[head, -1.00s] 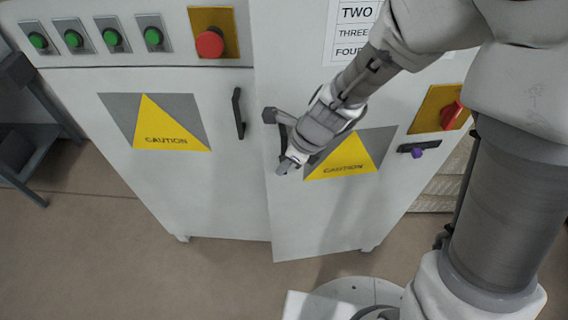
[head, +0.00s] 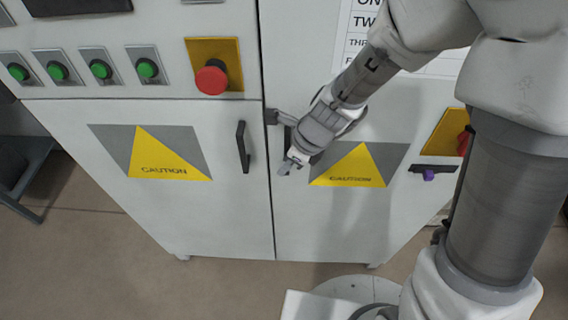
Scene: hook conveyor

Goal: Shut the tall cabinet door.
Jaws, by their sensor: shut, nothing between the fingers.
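The tall cabinet door (head: 325,228) is the white right-hand panel with a yellow caution triangle (head: 350,168) and a printed list. In the head view its left edge lies along the edge of the left cabinet, with only a thin dark seam between them. Its dark handle (head: 287,135) is near that edge, partly hidden behind my gripper. My gripper (head: 287,168) is shut and empty, at the door's front just below the handle. I cannot tell whether the fingertips touch the door.
The left cabinet (head: 215,220) has its own black handle (head: 242,147), green buttons (head: 100,68) and a red stop button (head: 211,77). A red switch (head: 463,143) and a small purple-knobbed latch (head: 430,173) are at the right. Bare floor (head: 110,245) lies in front.

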